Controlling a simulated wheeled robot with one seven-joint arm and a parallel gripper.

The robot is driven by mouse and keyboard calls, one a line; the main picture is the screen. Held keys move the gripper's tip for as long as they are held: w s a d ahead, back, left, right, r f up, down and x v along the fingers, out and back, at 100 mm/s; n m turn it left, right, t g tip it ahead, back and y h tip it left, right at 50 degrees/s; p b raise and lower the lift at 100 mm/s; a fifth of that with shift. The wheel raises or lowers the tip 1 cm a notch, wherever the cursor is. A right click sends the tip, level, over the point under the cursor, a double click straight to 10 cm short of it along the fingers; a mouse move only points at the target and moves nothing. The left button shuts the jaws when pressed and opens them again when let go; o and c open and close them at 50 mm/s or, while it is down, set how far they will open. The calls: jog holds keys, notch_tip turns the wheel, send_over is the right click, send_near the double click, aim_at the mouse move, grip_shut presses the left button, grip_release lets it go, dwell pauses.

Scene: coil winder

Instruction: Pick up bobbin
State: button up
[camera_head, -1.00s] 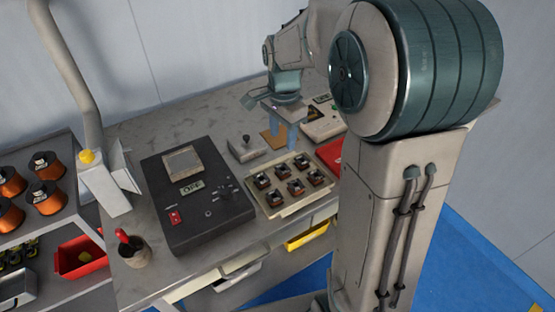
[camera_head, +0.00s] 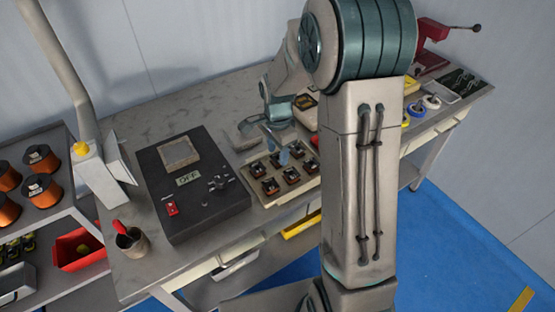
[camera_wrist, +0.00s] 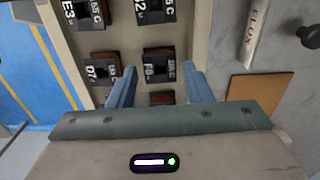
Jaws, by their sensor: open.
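Several dark bobbins with copper-brown windings sit in a beige tray (camera_head: 265,202) on the workbench. My gripper (camera_head: 284,155) is over the back part of this tray, fingers pointing down. In the wrist view, my two blue fingers (camera_wrist: 160,75) are apart, one on each side of a labelled bobbin (camera_wrist: 158,66). I see no contact, and cannot tell how far above the bobbin the fingertips are. Another bobbin (camera_wrist: 101,68) lies left of the fingers, and a further one is partly hidden below by my gripper body.
A black winder control box (camera_head: 190,185) reading OFF stands left of the tray. A white FLUX tube (camera_wrist: 257,32) and a brown pad (camera_wrist: 262,92) lie right of the tray in the wrist view. A cup (camera_head: 132,243) stands at the bench's front left.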

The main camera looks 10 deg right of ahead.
jog(key=shift+f, duration=1.4)
jog(key=c, duration=0.8)
jog(key=shift+o, duration=0.3)
jog(key=shift+r, duration=0.1)
jog(key=shift+r, duration=0.55)
notch_tip(320, 180, up, 3)
jog(key=shift+f, duration=0.1)
jog(key=w+d+r+b, duration=0.1)
jog(key=w+d+r, duration=0.2)
jog(key=d+r, duration=0.4)
jog(key=d, duration=0.4)
jog(key=shift+w+d, duration=0.15)
jog(key=shift+w, duration=0.05)
